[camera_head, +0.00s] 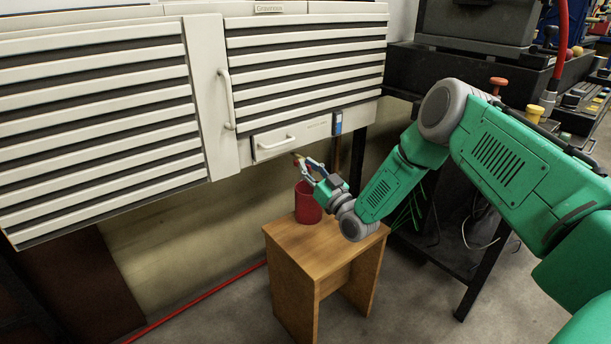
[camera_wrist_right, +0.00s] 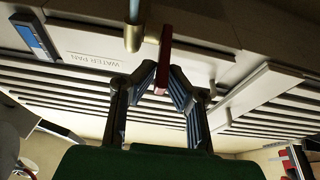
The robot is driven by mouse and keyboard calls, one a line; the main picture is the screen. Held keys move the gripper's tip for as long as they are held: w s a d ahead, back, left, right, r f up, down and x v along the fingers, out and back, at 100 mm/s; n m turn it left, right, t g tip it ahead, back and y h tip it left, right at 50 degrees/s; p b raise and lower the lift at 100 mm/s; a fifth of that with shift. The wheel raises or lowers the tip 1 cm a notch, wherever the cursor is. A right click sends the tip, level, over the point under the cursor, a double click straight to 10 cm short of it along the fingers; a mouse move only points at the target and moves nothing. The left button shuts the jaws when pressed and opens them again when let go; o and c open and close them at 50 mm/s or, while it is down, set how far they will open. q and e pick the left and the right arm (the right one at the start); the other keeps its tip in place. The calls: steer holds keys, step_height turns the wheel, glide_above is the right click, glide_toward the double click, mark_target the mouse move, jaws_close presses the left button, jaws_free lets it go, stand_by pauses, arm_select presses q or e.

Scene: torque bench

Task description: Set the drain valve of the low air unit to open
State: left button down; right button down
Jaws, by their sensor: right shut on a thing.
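The air unit (camera_head: 213,95), a pale slatted cabinet, hangs across the upper left of the head view. Its underside shows in the wrist view, with a "WATER PAN" label (camera_wrist_right: 95,60). A brass-coloured pipe (camera_wrist_right: 133,38) comes from under the unit, and a flat red valve lever (camera_wrist_right: 165,45) stands beside it. My right gripper (camera_wrist_right: 160,82) is shut on the red lever, with a finger on each side. In the head view my right gripper (camera_head: 308,167) is just below the unit's lower edge and largely covers the valve. My left gripper is not in view.
A red bucket (camera_head: 306,206) stands on a small wooden stool (camera_head: 300,242) below the gripper. A drawer-like panel with a handle (camera_head: 276,143) is just above it. A dark metal bench (camera_head: 440,240) stands to the right. Bare floor lies in front of the stool.

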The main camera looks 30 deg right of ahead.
steer(key=shift+s+d+f+t+b, duration=0.1)
steer(key=shift+s+f+t+b, duration=0.1)
steer(key=shift+f+t+b, duration=0.45)
steer(key=shift+r, duration=0.1)
steer(key=c, duration=1.6)
jaws_free()
steer(key=shift+c, duration=0.2)
steer(key=v, duration=0.7)
steer(key=shift+s+f, duration=0.2)
steer(key=shift+f, duration=0.05)
steer(key=shift+d, duration=0.1)
